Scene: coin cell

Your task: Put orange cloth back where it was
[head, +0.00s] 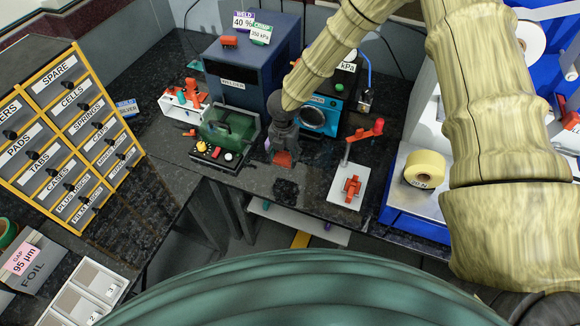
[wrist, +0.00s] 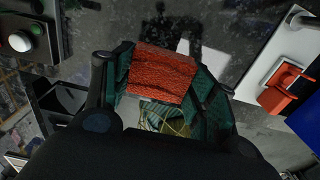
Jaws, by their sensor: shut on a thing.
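The orange cloth (wrist: 162,72) is a small, rough-textured folded block between the fingers of my gripper (wrist: 165,90) in the wrist view. The gripper is shut on it, with a finger on each side. In the head view my gripper (head: 281,148) points down over the dark bench, and the orange cloth (head: 283,159) shows at its tips. The cloth seems held just above the dark bench top (head: 262,182); I cannot tell whether it touches.
Left of the gripper stand a green-covered device (head: 228,130) and a button box (head: 214,153). Right is a white plate with an orange clamp (head: 352,188); behind are the blue welder (head: 250,65) and a blue gauge unit (head: 318,115). Bench in front is clear.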

